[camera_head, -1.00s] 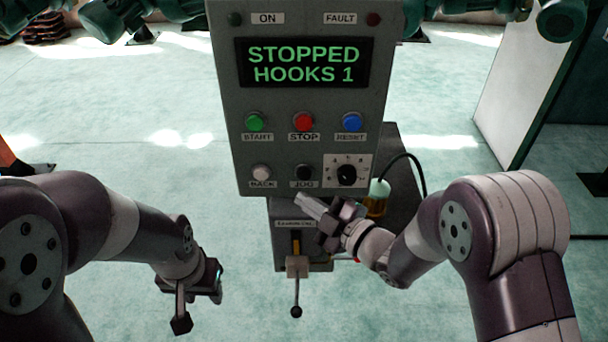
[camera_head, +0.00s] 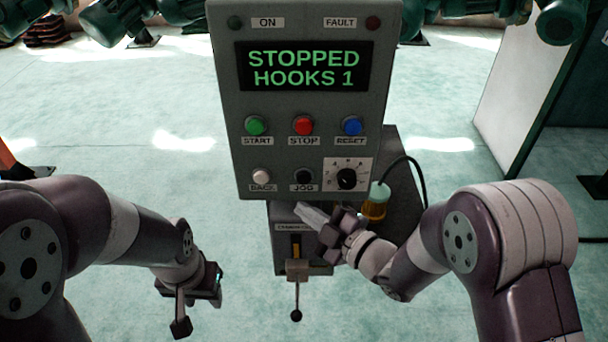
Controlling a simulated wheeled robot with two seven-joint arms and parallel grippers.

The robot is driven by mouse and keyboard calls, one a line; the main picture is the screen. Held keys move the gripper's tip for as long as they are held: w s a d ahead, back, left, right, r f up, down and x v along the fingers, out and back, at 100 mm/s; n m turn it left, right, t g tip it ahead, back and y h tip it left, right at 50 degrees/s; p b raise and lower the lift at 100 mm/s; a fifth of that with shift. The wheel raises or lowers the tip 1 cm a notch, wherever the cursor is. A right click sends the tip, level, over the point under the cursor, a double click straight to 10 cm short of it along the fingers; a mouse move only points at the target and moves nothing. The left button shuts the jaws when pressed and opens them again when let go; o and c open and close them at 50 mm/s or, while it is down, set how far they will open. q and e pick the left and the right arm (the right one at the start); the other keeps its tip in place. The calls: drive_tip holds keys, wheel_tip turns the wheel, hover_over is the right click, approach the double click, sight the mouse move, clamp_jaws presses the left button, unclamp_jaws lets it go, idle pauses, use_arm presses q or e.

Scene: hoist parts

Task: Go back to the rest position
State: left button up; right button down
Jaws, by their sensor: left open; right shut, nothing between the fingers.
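My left gripper (camera_head: 200,303) hangs low at the left, over the floor and apart from the panel. It is open with nothing between its fingers. My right gripper (camera_head: 312,216) is shut and empty, just below the lower edge of the control panel (camera_head: 225,150) and in front of the lower box. Its fingertips point up and left; I cannot tell whether they touch anything. The panel's screen (camera_head: 304,67) reads STOPPED, HOOKS 1.
The panel has green (camera_head: 256,126), red (camera_head: 303,125) and blue (camera_head: 352,126) buttons and a rotary knob (camera_head: 347,178). A lever (camera_head: 296,314) sticks out below.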

drive_tip(key=s+d+f+m+g+h, duration=0.4)
drive_tip(key=d+f+m+g+h, duration=0.1)
drive_tip(key=d+f+m+h, duration=0.6)
drive_tip(key=s+d+r+m+g+h, duration=0.1)
drive_tip(key=s+d+r+m+g, duration=0.2)
drive_tip(key=s, duration=0.6)
drive_tip(key=shift+s+d+r+m+g, duration=0.35)
drive_tip(key=shift+d+m+g, duration=1.15)
drive_tip(key=shift+m, duration=0.9)
